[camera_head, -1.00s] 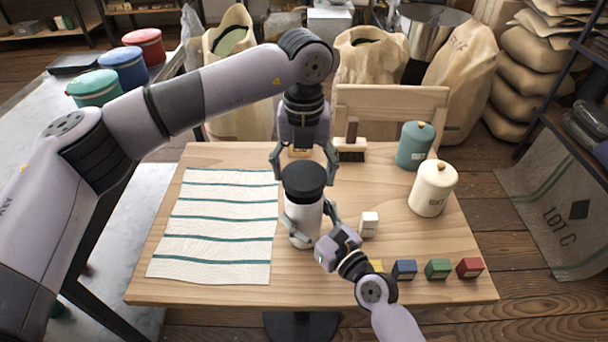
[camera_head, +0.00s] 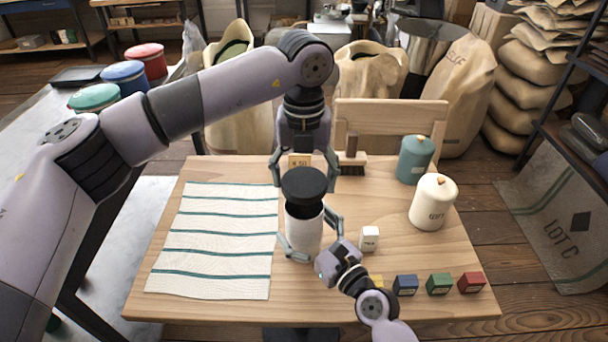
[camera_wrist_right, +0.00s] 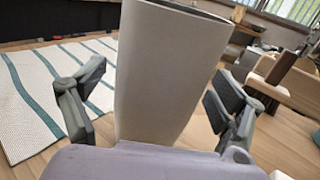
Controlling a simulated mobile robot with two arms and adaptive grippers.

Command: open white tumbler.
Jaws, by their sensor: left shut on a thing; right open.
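The white tumbler (camera_head: 303,236) stands upright on the wooden table, right of the striped cloth. Its round black lid (camera_head: 304,184) is in my left gripper (camera_head: 304,172), which is shut on it from behind. A dark band shows between the lid's top and the white body; the lid looks raised. In the right wrist view, the tumbler (camera_wrist_right: 170,75) fills the middle. A dark edge shows at its top and no lid is visible there. My right gripper (camera_head: 309,232) is open around the tumbler's body, with gaps beside both fingers in the wrist view (camera_wrist_right: 160,80).
A striped cloth (camera_head: 215,240) lies left. A small white box (camera_head: 369,239) stands close right of the tumbler. Cream (camera_head: 433,203) and teal (camera_head: 414,160) canisters stand at the right, a brush (camera_head: 351,160) behind. Several small coloured boxes (camera_head: 438,284) line the front right.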

